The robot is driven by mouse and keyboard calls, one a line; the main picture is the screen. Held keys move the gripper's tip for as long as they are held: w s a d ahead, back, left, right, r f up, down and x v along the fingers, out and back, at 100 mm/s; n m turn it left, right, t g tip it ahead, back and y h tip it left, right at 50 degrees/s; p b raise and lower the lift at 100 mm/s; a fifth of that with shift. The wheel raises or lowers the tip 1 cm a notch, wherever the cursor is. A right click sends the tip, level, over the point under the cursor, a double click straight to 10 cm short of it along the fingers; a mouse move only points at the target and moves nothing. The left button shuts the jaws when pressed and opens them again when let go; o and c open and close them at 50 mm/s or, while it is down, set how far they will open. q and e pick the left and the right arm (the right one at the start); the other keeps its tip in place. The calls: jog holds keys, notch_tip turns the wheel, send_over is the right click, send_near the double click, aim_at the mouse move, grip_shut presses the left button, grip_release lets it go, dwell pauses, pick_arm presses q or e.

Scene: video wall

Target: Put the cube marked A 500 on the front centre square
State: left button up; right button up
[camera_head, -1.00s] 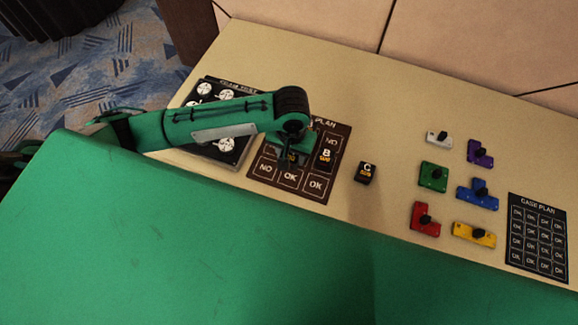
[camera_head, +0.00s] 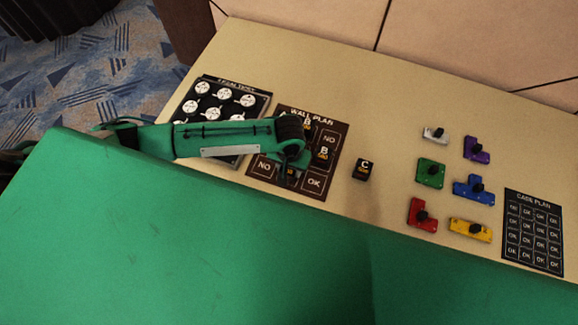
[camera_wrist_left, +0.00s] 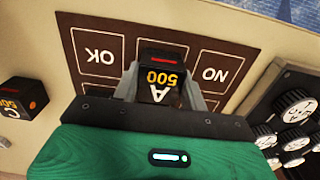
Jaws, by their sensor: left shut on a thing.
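The cube marked A 500 (camera_wrist_left: 161,84) is black with a white A and yellow 500. My left gripper (camera_head: 289,174) is shut on it, with one finger on each side in the left wrist view (camera_wrist_left: 160,98). Gripper and cube are over the front centre square of the brown wall plan (camera_head: 325,193), between the front NO and front right OK squares. They hide that square's label. I cannot tell whether the cube touches the board. My right gripper is not in view.
A cube marked B (camera_head: 322,153) stands on the plan. A cube marked C (camera_head: 362,169) stands right of it. A dark board with round white dials (camera_head: 211,113) is left. Coloured knobbed blocks (camera_head: 430,172) and a case plan (camera_head: 534,232) lie right.

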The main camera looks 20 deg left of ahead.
pick_arm(q)
jog(key=o, duration=1)
jog(key=shift+f, duration=0.1)
notch_tip(320, 180, up, 12)
jog(key=b, duration=0.1)
jog(key=shift+b, duration=0.3)
